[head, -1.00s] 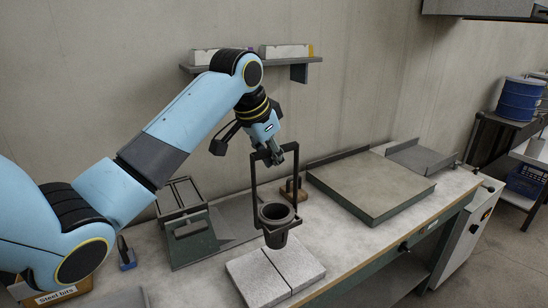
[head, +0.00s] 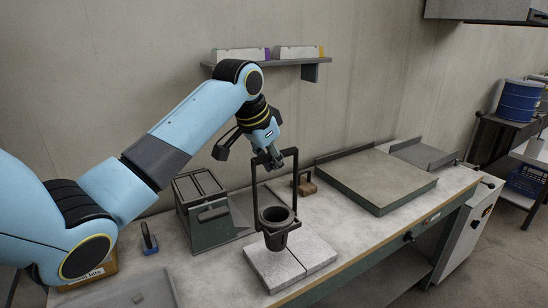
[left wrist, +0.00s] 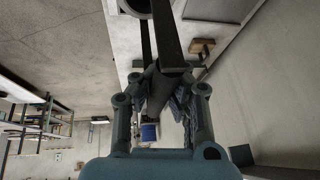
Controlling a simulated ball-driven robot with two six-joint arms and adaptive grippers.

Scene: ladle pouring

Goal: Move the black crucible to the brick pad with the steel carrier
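The black crucible (head: 275,238) hangs upright in the ring of the steel carrier (head: 255,190), a tall dark frame. It appears just above the far left part of the pale brick pad (head: 310,258); I cannot tell whether its base touches. My left gripper (head: 275,162) is shut on the carrier's top bar. In the left wrist view, the fingers (left wrist: 165,85) close around the dark bar (left wrist: 168,40), and a bit of the crucible's rim shows at the top edge (left wrist: 132,6). My right gripper is not in view.
A green metal box (head: 210,230) stands left of the carrier. A small brown block (head: 305,186) sits behind it. A large flat slab (head: 380,178) lies to the right. A shelf (head: 285,65) hangs above.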

